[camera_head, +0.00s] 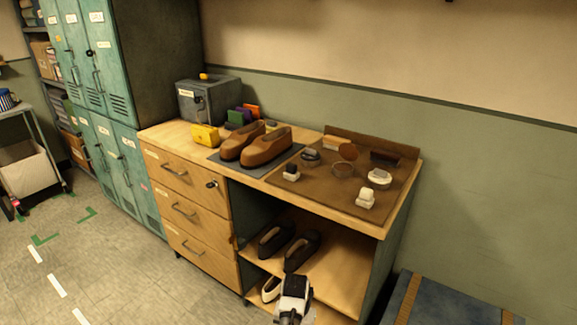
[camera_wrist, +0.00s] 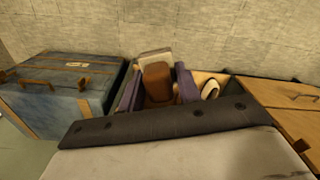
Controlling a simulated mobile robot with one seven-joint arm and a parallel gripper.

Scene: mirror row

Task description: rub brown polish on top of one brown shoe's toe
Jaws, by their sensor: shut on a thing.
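A pair of brown shoes stands on a dark mat on the bench top, the left shoe (camera_head: 240,141) beside the right shoe (camera_head: 266,148), toes toward the front. My gripper (camera_head: 293,305) is low in front of the bench's open shelf, well below and apart from the shoes. In the wrist view my gripper (camera_wrist: 158,92) is shut on a brown block-like thing (camera_wrist: 157,80) between its purple fingers. A pale block (camera_wrist: 155,56) shows at its far end, and it looks like an applicator. I cannot tell if polish is on it.
A brown work mat (camera_head: 325,182) holds tins, dishes, brushes and white-based applicators (camera_head: 366,198). A yellow box (camera_head: 205,136) stands left of the shoes. Dark shoes (camera_head: 302,250) and a pale shoe (camera_head: 270,289) are on the shelves. A blue chest (camera_head: 440,302) stands right; floor left is open.

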